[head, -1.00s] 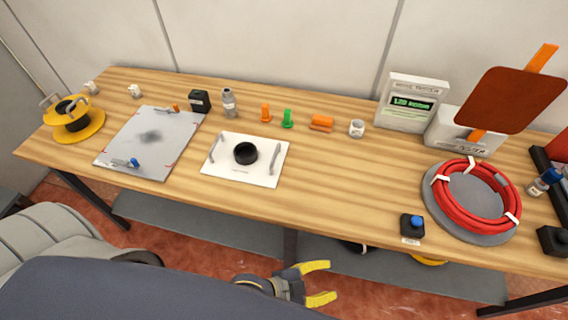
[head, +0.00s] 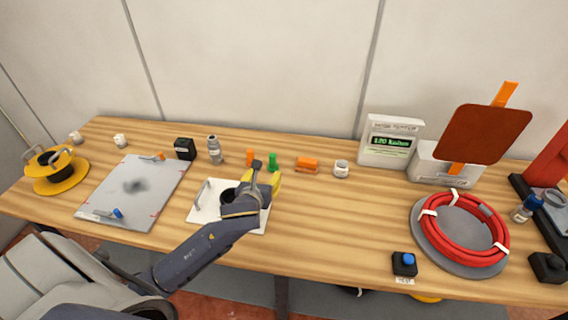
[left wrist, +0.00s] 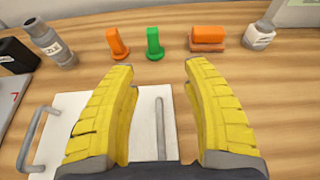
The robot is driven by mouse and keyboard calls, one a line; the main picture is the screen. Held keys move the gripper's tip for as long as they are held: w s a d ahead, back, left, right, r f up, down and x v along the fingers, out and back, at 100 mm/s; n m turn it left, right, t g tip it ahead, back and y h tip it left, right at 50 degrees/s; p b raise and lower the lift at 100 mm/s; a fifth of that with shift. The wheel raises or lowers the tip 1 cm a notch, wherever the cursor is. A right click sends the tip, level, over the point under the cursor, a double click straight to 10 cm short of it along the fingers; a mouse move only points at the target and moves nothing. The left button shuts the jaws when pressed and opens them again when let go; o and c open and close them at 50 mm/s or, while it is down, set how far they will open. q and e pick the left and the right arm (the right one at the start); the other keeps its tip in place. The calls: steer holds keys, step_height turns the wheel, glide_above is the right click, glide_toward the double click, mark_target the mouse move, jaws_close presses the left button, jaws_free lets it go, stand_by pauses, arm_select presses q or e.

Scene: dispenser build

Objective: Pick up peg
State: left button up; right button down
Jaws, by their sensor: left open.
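An upright orange peg (head: 250,157) and an upright green peg (head: 272,162) stand side by side near the back of the table. They also show in the left wrist view, the orange peg (left wrist: 117,42) left of the green peg (left wrist: 154,43). My left gripper (head: 265,176) is over the white plate, in front of the pegs. In the left wrist view its yellow fingers (left wrist: 160,72) are spread with nothing between them. The green peg stands beyond the gap, apart from the fingers. My right gripper is not in view.
The white plate (head: 203,213) has upright handles. The wood right of it is clear.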

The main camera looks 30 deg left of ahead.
mark_target(272, 159)
arm_select(q)
steer(key=shift+w+a, duration=0.25)
steer(key=shift+a, duration=0.15)
steer(key=x, duration=1.2)
steer(key=shift+s+a+f, duration=0.1)
steer(key=shift+s+a, duration=0.05)
steer(key=shift+a, duration=0.05)
steer(key=shift+x, duration=2.65)
steer(key=shift+s+a, duration=0.1)
steer(key=shift+a, duration=0.1)
jaws_close()
